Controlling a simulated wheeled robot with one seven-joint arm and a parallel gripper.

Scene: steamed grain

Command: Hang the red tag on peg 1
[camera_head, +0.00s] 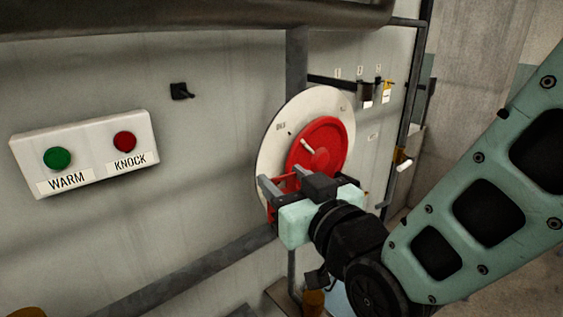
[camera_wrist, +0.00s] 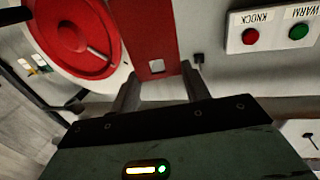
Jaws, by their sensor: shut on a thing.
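The red tag (camera_wrist: 150,35) is between the fingers of my gripper (camera_wrist: 158,82) in the wrist view, with a pale square hole near its gripped end. In the head view my gripper (camera_head: 284,183) is shut on it in front of the lower part of the red handwheel, and only bits of red show between the fingers. The peg rail (camera_head: 325,82) is on the wall beyond the wheel, up and right of my gripper. Small number labels sit above it; peg 1's label (camera_head: 337,72) appears leftmost. The peg itself is too small to make out.
A red handwheel (camera_head: 325,146) on a white dial (camera_head: 275,138) stands out beside my gripper. Two hanging tags, one dark and white (camera_head: 367,96), one yellow and white (camera_head: 386,94), occupy the rail's right part. A WARM/KNOCK button box (camera_head: 88,150) is at left.

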